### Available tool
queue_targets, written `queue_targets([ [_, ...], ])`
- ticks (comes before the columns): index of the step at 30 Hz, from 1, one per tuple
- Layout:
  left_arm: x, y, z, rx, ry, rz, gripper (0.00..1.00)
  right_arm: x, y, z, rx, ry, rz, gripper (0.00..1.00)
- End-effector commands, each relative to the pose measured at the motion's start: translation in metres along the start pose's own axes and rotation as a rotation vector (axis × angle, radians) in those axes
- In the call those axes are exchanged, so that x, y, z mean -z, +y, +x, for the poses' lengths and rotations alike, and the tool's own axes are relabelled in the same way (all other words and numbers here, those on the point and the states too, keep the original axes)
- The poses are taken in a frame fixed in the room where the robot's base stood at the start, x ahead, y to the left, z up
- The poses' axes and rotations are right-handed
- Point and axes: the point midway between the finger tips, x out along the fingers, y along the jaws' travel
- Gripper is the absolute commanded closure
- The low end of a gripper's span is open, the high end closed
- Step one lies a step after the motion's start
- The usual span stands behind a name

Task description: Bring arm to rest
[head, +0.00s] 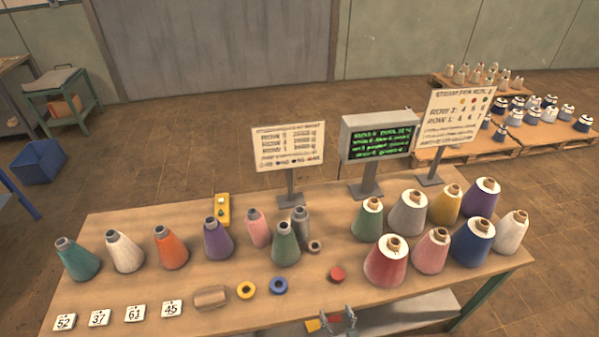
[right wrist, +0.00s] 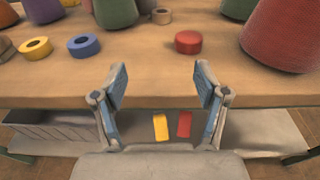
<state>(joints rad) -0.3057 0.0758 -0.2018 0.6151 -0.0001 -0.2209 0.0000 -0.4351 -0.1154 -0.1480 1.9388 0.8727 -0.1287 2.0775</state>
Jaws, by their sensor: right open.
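My right gripper (head: 338,320) is at the front edge of the wooden table (head: 330,280), low in the head view. In the right wrist view the same gripper (right wrist: 160,85) is open, with its two blue-padded fingers apart and nothing between them. Its fingertips point toward the table edge, with a red round piece (right wrist: 188,42) beyond them on the tabletop. My left gripper is not in the head view.
Several yarn cones stand on the table, the nearest a red one (head: 386,264). A yellow ring (head: 246,290) and a blue ring (head: 279,286) lie near the front. A lower shelf (right wrist: 260,132) holds a yellow block (right wrist: 160,127) and a red block (right wrist: 184,124). Signs stand behind.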

Motion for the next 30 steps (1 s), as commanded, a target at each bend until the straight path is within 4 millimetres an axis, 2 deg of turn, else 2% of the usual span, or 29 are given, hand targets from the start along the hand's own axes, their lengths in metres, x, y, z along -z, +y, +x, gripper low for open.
queue_targets([
  [2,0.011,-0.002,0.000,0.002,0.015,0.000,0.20,0.002,0.001,0.000,-0.002,0.004,-0.008,0.27],
  [8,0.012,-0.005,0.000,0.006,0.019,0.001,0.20,0.043,0.006,0.000,-0.031,0.082,-0.183,0.27],
  [13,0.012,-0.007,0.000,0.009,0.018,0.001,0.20,0.086,0.012,-0.004,-0.076,0.160,-0.374,0.27],
  [17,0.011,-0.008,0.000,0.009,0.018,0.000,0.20,0.131,0.017,-0.012,-0.139,0.237,-0.577,0.27],
  [20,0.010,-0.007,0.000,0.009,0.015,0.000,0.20,0.173,0.020,-0.023,-0.212,0.302,-0.768,0.27],
  [23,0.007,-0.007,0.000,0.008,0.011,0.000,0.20,0.225,0.024,-0.042,-0.327,0.375,-1.005,0.27],
  [26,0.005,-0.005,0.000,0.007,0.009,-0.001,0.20,0.291,0.023,-0.076,-0.514,0.444,-1.317,0.27],
  [27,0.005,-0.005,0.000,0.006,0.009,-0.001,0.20,0.319,0.021,-0.095,-0.612,0.463,-1.455,0.27],
  [29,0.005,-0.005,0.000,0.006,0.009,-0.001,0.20,0.359,0.017,-0.126,-0.779,0.476,-1.658,0.27],
  [30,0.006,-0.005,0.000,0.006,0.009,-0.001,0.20,0.384,0.012,-0.149,-0.900,0.472,-1.786,0.27],
])
